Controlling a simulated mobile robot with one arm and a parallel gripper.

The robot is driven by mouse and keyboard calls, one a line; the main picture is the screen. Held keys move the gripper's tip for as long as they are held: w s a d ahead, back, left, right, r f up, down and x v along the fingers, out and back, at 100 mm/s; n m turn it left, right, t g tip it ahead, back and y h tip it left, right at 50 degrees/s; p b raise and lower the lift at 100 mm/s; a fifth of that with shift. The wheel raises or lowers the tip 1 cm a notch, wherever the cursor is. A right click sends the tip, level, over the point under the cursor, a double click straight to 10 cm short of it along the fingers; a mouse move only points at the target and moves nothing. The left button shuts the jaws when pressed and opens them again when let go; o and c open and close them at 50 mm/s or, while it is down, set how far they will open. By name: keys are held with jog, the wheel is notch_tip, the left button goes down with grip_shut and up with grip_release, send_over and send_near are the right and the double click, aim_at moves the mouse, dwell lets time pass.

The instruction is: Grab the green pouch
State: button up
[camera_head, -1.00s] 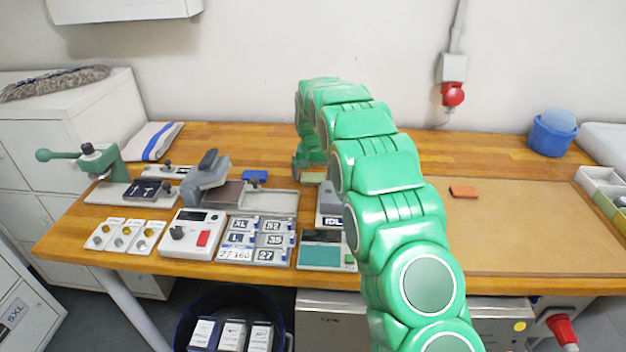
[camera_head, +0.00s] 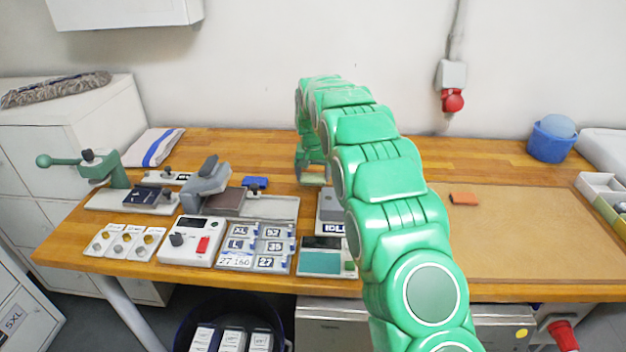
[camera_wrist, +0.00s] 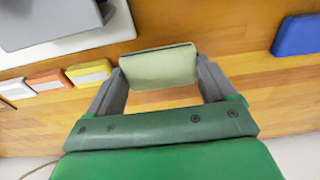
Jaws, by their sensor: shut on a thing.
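The pale green pouch (camera_wrist: 158,66) is between the two grey fingers of my gripper (camera_wrist: 160,72) in the wrist view. The fingers press on its left and right sides, and the gripper is shut on it. In the head view the pouch (camera_head: 313,180) shows as a small pale patch under my gripper (camera_head: 311,170), on the far side of the bench. My arm hides part of the area around it. I cannot tell whether the pouch touches the wooden top.
In the wrist view a grey device (camera_wrist: 50,22), an orange block (camera_wrist: 50,79), a yellow block (camera_wrist: 89,73) and a blue block (camera_wrist: 298,35) lie near the gripper. A brown mat (camera_head: 520,225) at right holds a small orange piece (camera_head: 463,199). A green-handled press (camera_head: 100,165) stands at left.

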jog(key=shift+s+d+r, duration=0.1)
jog(key=shift+s+r, duration=0.15)
jog(key=shift+r, duration=0.2)
jog(key=shift+s+d+r, duration=0.1)
jog(key=shift+s+r, duration=0.15)
jog(key=shift+r, duration=0.2)
jog(key=s+d+r, duration=0.3)
jog(key=s+r, duration=0.5)
jog(key=s, duration=0.4)
jog(key=shift+s+r, duration=0.3)
jog(key=shift+r, duration=0.05)
